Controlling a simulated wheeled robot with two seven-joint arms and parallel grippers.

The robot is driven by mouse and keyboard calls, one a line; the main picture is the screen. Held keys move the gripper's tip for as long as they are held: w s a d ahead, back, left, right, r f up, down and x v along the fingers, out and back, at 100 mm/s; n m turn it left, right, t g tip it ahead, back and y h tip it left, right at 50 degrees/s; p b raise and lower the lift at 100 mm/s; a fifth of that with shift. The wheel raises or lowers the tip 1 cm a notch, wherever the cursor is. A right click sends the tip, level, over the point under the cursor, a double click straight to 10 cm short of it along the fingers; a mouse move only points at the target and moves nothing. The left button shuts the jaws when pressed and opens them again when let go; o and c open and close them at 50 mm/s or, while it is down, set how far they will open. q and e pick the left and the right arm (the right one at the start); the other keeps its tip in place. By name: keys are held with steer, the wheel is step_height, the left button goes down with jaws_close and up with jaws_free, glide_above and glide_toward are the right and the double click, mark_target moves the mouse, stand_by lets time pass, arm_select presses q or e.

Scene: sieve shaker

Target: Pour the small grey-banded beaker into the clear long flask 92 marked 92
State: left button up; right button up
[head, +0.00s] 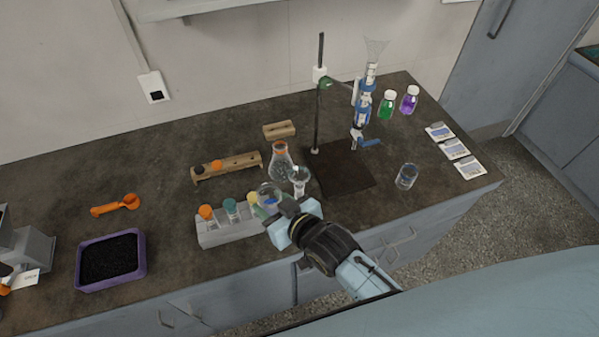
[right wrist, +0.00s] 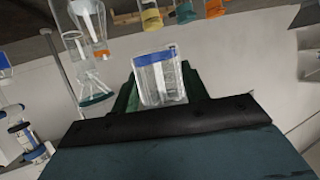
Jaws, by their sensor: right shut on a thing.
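My right gripper (head: 277,209) is shut on a small clear beaker (head: 267,194), just over the right end of the tube rack. In the right wrist view the beaker (right wrist: 160,78) sits between the fingers and its band looks blue rather than grey. A clear narrow flask (head: 299,177) stands just right of and beyond the beaker, apart from it. Its mark cannot be read. A conical flask with an orange band (head: 280,162) stands behind the clear flask. Whether the beaker holds anything is unclear. My left gripper is out of view.
A white rack (head: 222,236) with colour-capped tubes lies under and left of the gripper. A stand (head: 317,110) with blue-clamped glassware rises behind right. Another beaker (head: 406,177) stands at right. A purple tray (head: 112,260) of black grains is at left.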

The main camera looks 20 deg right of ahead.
mark_target(275, 185)
steer(key=shift+w+d+r+m+y, duration=0.1)
steer(key=shift+w+d+m+y, duration=0.2)
steer(key=shift+d+m, duration=0.1)
steer(key=shift+w+d+r+m, duration=0.1)
steer(key=shift+d+r+m, duration=0.2)
steer(key=shift+r, duration=0.25)
steer(key=shift+w+d+r+m+g+y, duration=0.15)
steer(key=shift+d+r+m+g+y, duration=0.05)
steer(key=shift+r+m+g+y, duration=0.25)
steer(key=shift+w+d+r+m, duration=0.1)
steer(key=shift+d+r+m, duration=0.05)
steer(key=shift+r, duration=0.3)
steer(key=shift+w+d+r+m, duration=0.1)
steer(key=shift+r, duration=0.35)
steer(key=shift+w+d+r+m+g+y, duration=0.25)
steer(key=shift+d+r+m+y, duration=0.3)
steer(key=shift+m, duration=0.1)
steer(key=shift+w+d+r+m+g+y, duration=0.2)
steer(key=shift+d+r+m+y, duration=0.25)
steer(key=shift+r+m+y, duration=0.15)
steer(key=shift+f+m+b, duration=0.2)
steer(key=shift+m+b, duration=0.05)
steer(key=shift+b, duration=0.15)
